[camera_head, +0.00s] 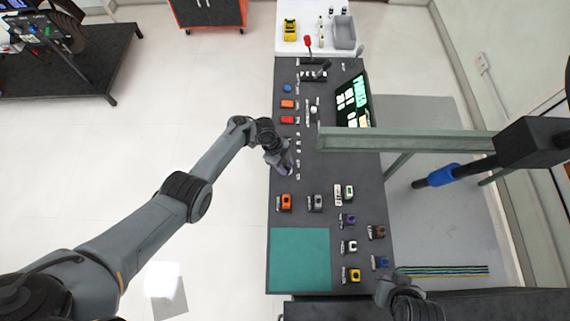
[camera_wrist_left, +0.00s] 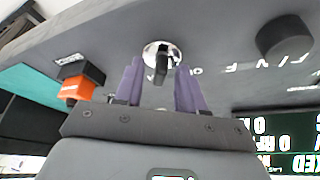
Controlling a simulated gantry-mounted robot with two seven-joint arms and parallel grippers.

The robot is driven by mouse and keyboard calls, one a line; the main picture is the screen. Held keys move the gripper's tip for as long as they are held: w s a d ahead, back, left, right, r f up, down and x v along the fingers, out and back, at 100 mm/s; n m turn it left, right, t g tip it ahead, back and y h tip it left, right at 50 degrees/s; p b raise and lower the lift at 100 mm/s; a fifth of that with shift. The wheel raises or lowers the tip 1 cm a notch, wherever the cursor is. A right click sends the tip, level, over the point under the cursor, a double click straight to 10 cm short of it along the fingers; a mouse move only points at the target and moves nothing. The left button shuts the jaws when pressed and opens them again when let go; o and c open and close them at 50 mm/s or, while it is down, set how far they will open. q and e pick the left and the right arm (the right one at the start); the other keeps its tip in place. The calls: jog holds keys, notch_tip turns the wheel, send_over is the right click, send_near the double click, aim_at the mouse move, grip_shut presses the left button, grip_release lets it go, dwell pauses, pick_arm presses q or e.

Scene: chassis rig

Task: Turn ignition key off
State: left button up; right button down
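The ignition key (camera_wrist_left: 161,70) is a dark tab in a round silver lock (camera_wrist_left: 151,52) on the grey panel, seen in the left wrist view. My left gripper (camera_wrist_left: 161,88) is open, with one purple finger on each side of the key; I cannot tell whether either finger touches it. In the head view my left gripper (camera_head: 285,168) is at the panel's left edge, above the orange switch, and hides the key. My right arm's end shows at the bottom right, near the panel's lower corner; its fingers cannot be made out.
The dark panel (camera_head: 345,225) carries several coloured switches, including an orange one (camera_head: 284,202). A lit screen (camera_head: 353,103) stands at the panel's right side. A greenish bar (camera_head: 410,141) crosses to the right. A black knob (camera_wrist_left: 285,37) is beside the lock. A teal mat (camera_head: 299,260) lies clear.

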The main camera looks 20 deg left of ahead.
pick_arm(q)
grip_shut()
jog(key=shift+r, duration=0.1)
jog(key=n+p, duration=0.2)
jog(key=shift+s+r+t+p, duration=0.15)
jog(key=shift+t+p, duration=0.15)
jog(key=shift+t, duration=0.1)
jog(key=n+t+p, duration=0.1)
jog(key=n+p, duration=0.2)
jog(key=shift+s, duration=0.15)
jog(key=n+p, duration=0.1)
jog(key=n, duration=0.1)
jog(key=n+t+y+p, duration=0.1)
jog(key=n+p, duration=0.1)
jog(key=shift+s+d+n+t, duration=0.1)
jog(key=shift+n+t, duration=0.2)
jog(key=shift+n, duration=0.1)
jog(key=shift+s+f+n+t+y+p, duration=0.1)
jog(key=shift+f+n+t+y+p, duration=0.2)
jog(key=shift+n+p, duration=0.45)
jog(key=shift+n, duration=0.35)
